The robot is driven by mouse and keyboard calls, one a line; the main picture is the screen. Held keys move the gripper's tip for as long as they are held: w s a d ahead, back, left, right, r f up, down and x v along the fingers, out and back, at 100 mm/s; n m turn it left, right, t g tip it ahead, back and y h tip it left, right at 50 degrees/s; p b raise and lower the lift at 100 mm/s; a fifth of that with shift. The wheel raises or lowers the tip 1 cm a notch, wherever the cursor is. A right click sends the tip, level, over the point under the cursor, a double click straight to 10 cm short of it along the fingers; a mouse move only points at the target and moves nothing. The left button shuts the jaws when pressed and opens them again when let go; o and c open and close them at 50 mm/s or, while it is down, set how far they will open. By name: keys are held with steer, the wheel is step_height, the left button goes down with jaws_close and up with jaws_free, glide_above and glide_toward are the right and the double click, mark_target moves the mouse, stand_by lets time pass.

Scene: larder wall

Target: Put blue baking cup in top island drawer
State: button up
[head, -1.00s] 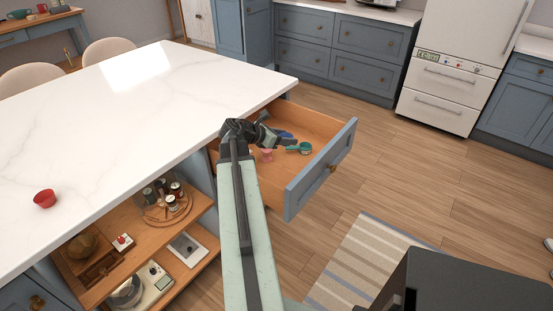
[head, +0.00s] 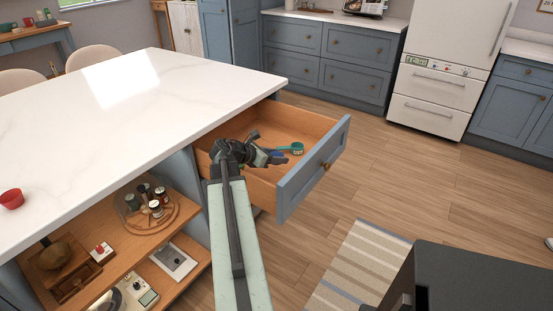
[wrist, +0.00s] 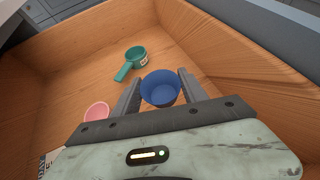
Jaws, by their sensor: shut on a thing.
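The blue baking cup (wrist: 160,88) sits between the two fingers of my gripper (wrist: 160,77) in the wrist view, and the gripper is shut on it. In the head view a small blue part of the cup (head: 277,154) shows beside my gripper (head: 268,157). The top island drawer (head: 314,169) is pulled open, with a blue front and a wooden inside. My gripper and the cup are within the drawer's walls, low over its floor. I cannot tell whether the cup touches the floor.
A teal measuring cup with a handle (wrist: 137,58) and a pink cup (wrist: 97,111) lie in the drawer near the gripper. A red cup (head: 12,199) stands on the white island top (head: 110,105). Open shelves (head: 130,235) with jars are below. Wooden floor is clear beyond the drawer.

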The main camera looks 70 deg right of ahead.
steer(key=shift+f+b, duration=0.65)
steer(key=shift+b, duration=0.05)
steer(key=o, duration=1.3)
steer(key=shift+r, duration=0.15)
steer(key=shift+w+a+r+p, duration=0.1)
steer(key=shift+a+r+p, duration=0.05)
steer(key=shift+r+p, duration=0.4)
steer(key=shift+w+a+r+p, duration=0.1)
steer(key=shift+r+p, duration=0.35)
steer(key=shift+p, duration=0.2)
steer(key=shift+f+p+v, duration=0.15)
steer(key=shift+p+v, duration=1.05)
steer(key=shift+v, duration=1.55)
steer(key=shift+f+p+v, duration=0.1)
steer(key=shift+p+v, duration=1.05)
steer(key=shift+v, duration=1.6)
steer(key=shift+w+a, duration=0.1)
